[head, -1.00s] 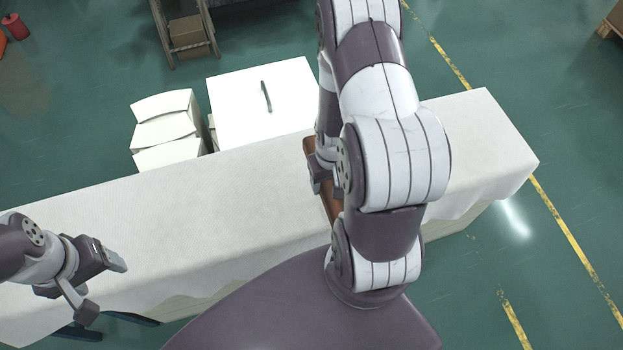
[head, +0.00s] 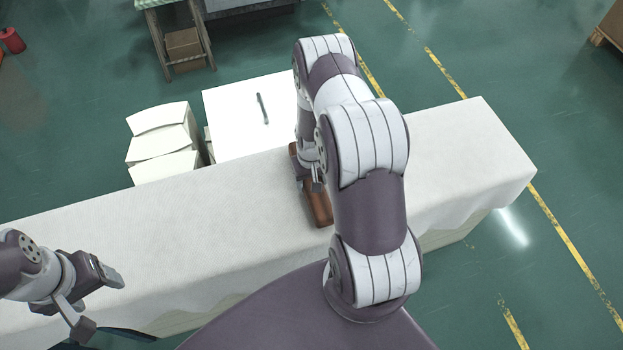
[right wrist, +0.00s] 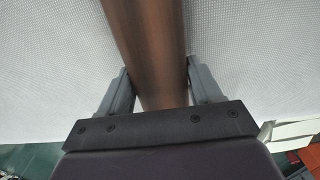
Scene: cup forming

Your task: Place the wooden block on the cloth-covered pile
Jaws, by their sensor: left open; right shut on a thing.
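The wooden block (head: 319,206) is a long reddish-brown bar over the middle of the white cloth-covered pile (head: 215,215). My right gripper (head: 311,180) is shut on the block, with a finger on each side of it. In the right wrist view the block (right wrist: 147,45) runs between the two fingers of the gripper (right wrist: 160,88), with the woven cloth (right wrist: 55,60) behind it. I cannot tell whether the block touches the cloth. My right arm hides part of the block and cloth in the head view. My left gripper (head: 102,303) is open and empty over the cloth's near left end.
A white panel with a dark handle (head: 250,115) and a stack of white blocks (head: 160,145) stand beyond the cloth's far edge. A rack with a cardboard box (head: 185,48) is further back. The cloth is bare left of the block and at its right end.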

